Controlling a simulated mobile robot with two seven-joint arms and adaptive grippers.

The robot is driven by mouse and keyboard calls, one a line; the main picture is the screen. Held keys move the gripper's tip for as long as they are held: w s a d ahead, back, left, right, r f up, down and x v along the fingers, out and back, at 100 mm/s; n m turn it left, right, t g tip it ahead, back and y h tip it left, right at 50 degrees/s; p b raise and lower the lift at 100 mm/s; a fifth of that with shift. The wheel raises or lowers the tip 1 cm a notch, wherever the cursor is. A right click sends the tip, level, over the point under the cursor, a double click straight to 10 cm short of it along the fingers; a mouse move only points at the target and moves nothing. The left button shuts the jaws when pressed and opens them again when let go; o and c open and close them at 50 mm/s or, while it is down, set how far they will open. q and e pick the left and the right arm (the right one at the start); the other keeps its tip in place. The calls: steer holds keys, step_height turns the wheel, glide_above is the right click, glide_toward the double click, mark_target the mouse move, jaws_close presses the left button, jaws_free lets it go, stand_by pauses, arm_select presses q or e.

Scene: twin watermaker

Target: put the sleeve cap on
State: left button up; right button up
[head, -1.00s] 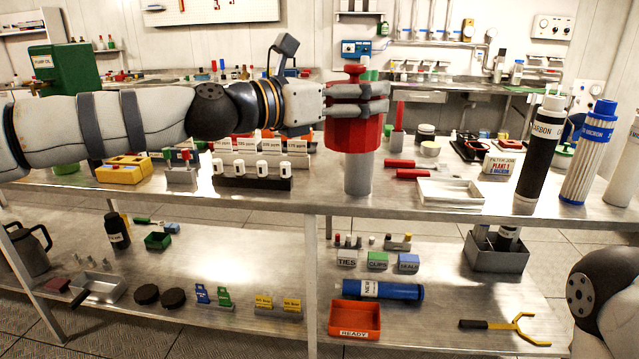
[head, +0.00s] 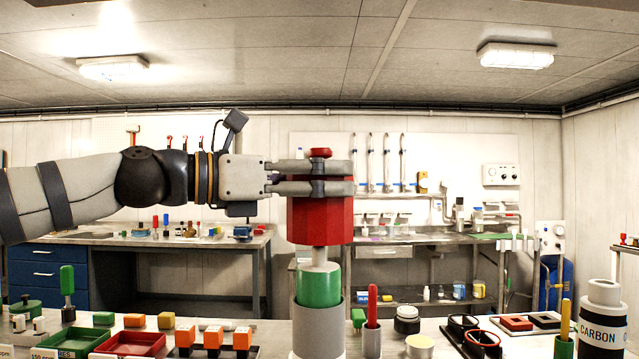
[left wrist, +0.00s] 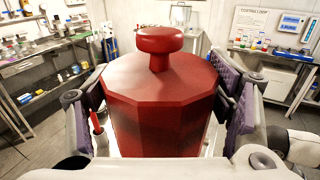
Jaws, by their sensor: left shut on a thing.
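The sleeve cap (head: 320,218) is red and many-sided, with a round knob on top. My left gripper (head: 318,180) is shut on its upper part from the left and holds it upright. In the left wrist view the cap (left wrist: 160,110) fills the middle, with a finger pad on each side. Below it in the head view stands a grey sleeve (head: 319,335) with a green cylinder (head: 319,286) and a pale neck (head: 320,257) rising from it. The neck's top meets the cap's lower edge in the picture; I cannot tell whether they touch. My right gripper is out of view.
Left are a red tray (head: 130,343), a green tray (head: 72,341) and orange blocks (head: 185,336). The air around the cap is open.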

mark_target(318, 248)
arm_select(q)
steer(key=shift+s, duration=0.35)
steer(key=shift+s+r, duration=0.15)
steer(key=shift+r, duration=0.1)
steer(key=f, duration=0.5)
steer(key=shift+w+a, duration=0.1)
steer(key=shift+w, duration=0.15)
steer(key=shift+s+f, duration=0.1)
steer(key=shift+f, duration=0.5)
steer(key=shift+r, duration=0.1)
steer(key=shift+p, duration=0.3)
stand_by(0.6)
